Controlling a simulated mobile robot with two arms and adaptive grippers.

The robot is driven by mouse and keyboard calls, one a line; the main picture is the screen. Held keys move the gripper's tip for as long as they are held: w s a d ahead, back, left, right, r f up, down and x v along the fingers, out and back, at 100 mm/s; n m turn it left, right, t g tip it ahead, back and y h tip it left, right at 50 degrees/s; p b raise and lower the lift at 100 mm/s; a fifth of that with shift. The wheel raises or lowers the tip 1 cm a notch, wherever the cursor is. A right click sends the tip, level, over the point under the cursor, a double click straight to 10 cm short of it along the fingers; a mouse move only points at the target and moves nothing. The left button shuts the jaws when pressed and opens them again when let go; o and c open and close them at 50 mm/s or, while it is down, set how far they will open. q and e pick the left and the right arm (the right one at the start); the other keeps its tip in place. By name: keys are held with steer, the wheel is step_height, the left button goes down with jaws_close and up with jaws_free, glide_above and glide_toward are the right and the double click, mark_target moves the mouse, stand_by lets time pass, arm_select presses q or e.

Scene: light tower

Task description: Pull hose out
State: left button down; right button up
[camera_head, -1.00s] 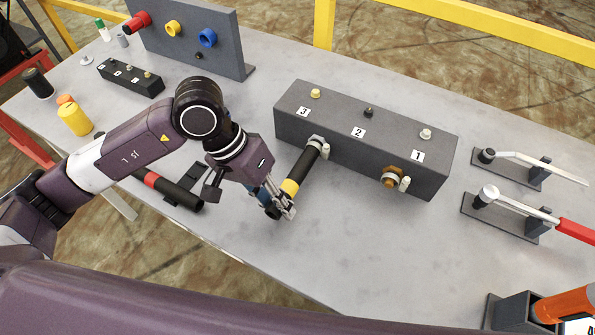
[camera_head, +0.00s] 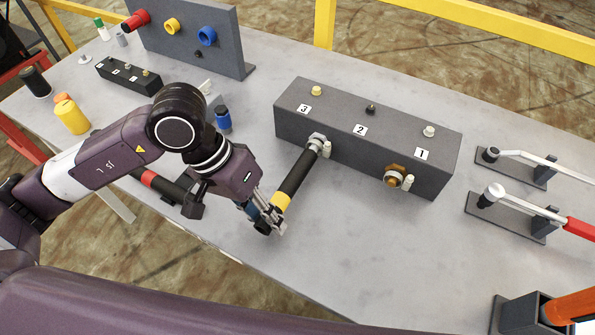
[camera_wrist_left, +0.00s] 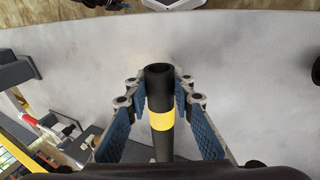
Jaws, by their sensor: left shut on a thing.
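The hose (camera_head: 297,170) is a black tube with a yellow band. Its far end meets the silver fitting (camera_head: 317,141) below label 3 on the dark grey box (camera_head: 340,142); I cannot tell whether it is still seated inside. My left gripper (camera_head: 267,219) is shut on the hose near its free end, beside the yellow band. In the left wrist view the hose (camera_wrist_left: 160,121) lies between the blue finger pads, its open end pointing away from my wrist. My right gripper is not in view.
A brass fitting (camera_head: 394,175) sits below label 1. Two lever clamps (camera_head: 508,213) stand at right. A second black tube with a red band (camera_head: 149,178) lies behind my left arm. The front-middle tabletop is clear.

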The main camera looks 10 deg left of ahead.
arm_select(q)
steer(key=shift+s+a+b, duration=0.25)
steer(key=shift+s+b, duration=0.2)
steer(key=shift+s, duration=0.2)
steer(key=shift+s+a+b, duration=0.25)
steer(key=shift+s+b, duration=0.15)
steer(key=shift+s, duration=0.25)
